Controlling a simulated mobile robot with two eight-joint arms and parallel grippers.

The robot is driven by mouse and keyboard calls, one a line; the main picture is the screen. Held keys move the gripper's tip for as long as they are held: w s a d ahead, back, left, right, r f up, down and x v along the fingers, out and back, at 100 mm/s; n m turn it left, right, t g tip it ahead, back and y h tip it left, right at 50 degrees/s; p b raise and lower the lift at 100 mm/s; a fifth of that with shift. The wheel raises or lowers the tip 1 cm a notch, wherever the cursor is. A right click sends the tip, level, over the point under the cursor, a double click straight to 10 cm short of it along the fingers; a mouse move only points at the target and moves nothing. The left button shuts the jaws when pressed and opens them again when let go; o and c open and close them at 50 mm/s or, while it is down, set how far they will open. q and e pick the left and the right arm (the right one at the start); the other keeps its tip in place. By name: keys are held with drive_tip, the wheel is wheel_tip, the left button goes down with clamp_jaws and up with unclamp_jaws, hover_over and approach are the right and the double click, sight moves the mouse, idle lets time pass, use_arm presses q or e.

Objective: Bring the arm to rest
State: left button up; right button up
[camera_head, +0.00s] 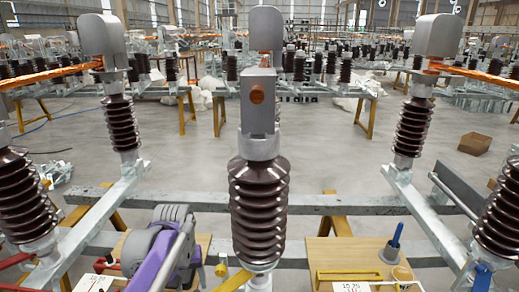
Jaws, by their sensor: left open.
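My left arm's grey and purple end, with the left gripper (158,243), is low in the head view, left of the middle. It is over or in front of the left wooden board, and I cannot tell whether it touches it. The gripper is open, its fingers are hard to make out, and I see nothing held in it. A brown ribbed insulator (259,210) with a grey metal head stands upright to its right, apart from it. My right gripper is not in view.
Ribbed insulators stand left (122,125) and right (412,127) on a grey steel frame (335,203). A wooden board (345,250) at lower right carries a blue-handled tool in a cup (391,250) and a yellow bracket (349,275). A cardboard box (474,144) lies on the open floor.

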use_arm(q)
drive_tip(key=s+d+f+m+t, duration=0.1)
drive_tip(key=s+f, duration=0.3)
drive_tip(key=s, duration=0.5)
drive_tip(key=s+d+f+m+t, duration=0.1)
drive_tip(key=s+f+t, duration=0.2)
drive_tip(key=s, duration=0.7)
drive_tip(key=shift+s+f+m+t, duration=0.3)
drive_tip(key=shift+f, duration=0.45)
drive_tip(key=shift+c, duration=0.2)
